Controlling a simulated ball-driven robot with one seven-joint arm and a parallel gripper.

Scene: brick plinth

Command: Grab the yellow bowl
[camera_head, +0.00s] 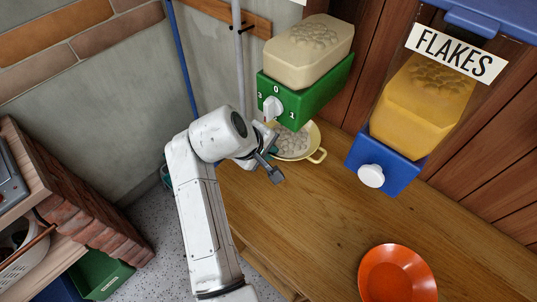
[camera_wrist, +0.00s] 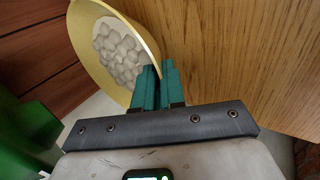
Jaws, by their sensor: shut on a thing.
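The yellow bowl (camera_head: 313,141) is on the wooden counter below the green dispenser, with grey-white lumps inside it. A handle shows on its right side in the head view. In the wrist view the bowl (camera_wrist: 84,45) fills the upper left, tilted in the picture. My gripper (camera_wrist: 158,84) has teal fingers closed together on the bowl's near rim. In the head view my gripper (camera_head: 272,152) is at the bowl's left side, and its fingertips are partly hidden. I cannot tell whether the bowl touches the counter.
A green dispenser (camera_head: 318,92) with a white knob hangs directly above the bowl. A blue-based dispenser (camera_head: 383,152) labelled FLAKES is to its right. An orange bowl (camera_head: 397,275) stands at the counter's front right. The counter (camera_head: 310,205) between is clear.

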